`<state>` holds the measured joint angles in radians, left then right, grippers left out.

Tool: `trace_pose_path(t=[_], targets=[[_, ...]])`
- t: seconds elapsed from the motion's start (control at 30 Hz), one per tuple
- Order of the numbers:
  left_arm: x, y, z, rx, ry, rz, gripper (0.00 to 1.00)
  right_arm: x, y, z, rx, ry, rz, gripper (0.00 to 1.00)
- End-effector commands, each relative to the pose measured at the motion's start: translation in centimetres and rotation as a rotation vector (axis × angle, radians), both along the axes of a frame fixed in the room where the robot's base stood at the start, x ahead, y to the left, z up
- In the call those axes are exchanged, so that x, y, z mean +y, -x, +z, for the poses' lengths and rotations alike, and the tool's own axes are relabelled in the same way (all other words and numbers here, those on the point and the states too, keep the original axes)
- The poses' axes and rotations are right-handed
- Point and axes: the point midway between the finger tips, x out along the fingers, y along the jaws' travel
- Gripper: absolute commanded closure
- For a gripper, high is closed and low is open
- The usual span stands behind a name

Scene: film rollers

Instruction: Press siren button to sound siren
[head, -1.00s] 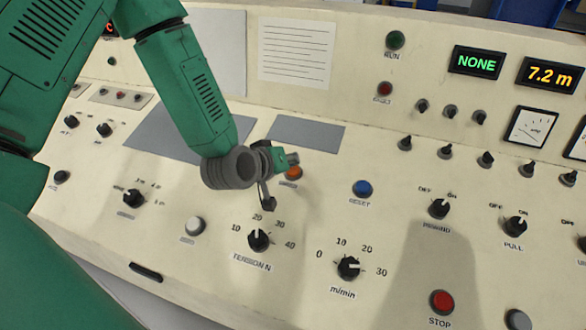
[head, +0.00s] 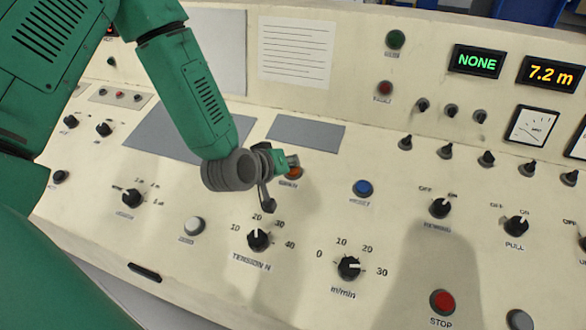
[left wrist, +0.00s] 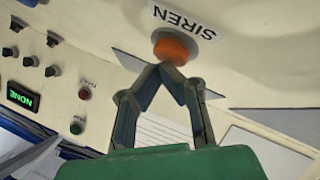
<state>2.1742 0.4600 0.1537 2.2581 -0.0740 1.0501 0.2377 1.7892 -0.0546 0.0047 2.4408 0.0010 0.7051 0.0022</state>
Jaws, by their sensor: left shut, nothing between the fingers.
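The siren button (head: 294,174) is a round orange button on the cream console, partly hidden behind my left gripper in the head view. In the left wrist view the orange button (left wrist: 175,50) sits beside its upside-down SIREN label (left wrist: 186,20). My left gripper (head: 291,161) is shut and empty. Its fingertips (left wrist: 165,68) overlap the edge of the button in the left wrist view. I cannot tell whether they touch it, and the button does not look clearly pushed in. My right gripper is not in view.
A blue RESET button (head: 362,188) lies to the right of the siren button. The TENSION knob (head: 258,240), m/min knob (head: 348,267), white button (head: 194,226) and red STOP button (head: 442,302) stand nearer. A flat grey panel (head: 306,133) lies behind. The displays read NONE (head: 476,62) and 7.2 m (head: 551,74).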

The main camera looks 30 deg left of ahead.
Motion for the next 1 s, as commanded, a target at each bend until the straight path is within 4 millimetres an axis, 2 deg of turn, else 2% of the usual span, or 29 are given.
trace_pose_path(t=[0.57, 1.0], targets=[[0.02, -0.16, -0.78, 0.001, 0.0, -0.001, 1.0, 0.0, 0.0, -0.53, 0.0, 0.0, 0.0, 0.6], [-0.05, -0.04, -0.11, 0.002, 0.001, -0.001, 1.0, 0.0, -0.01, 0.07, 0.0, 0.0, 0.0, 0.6]])
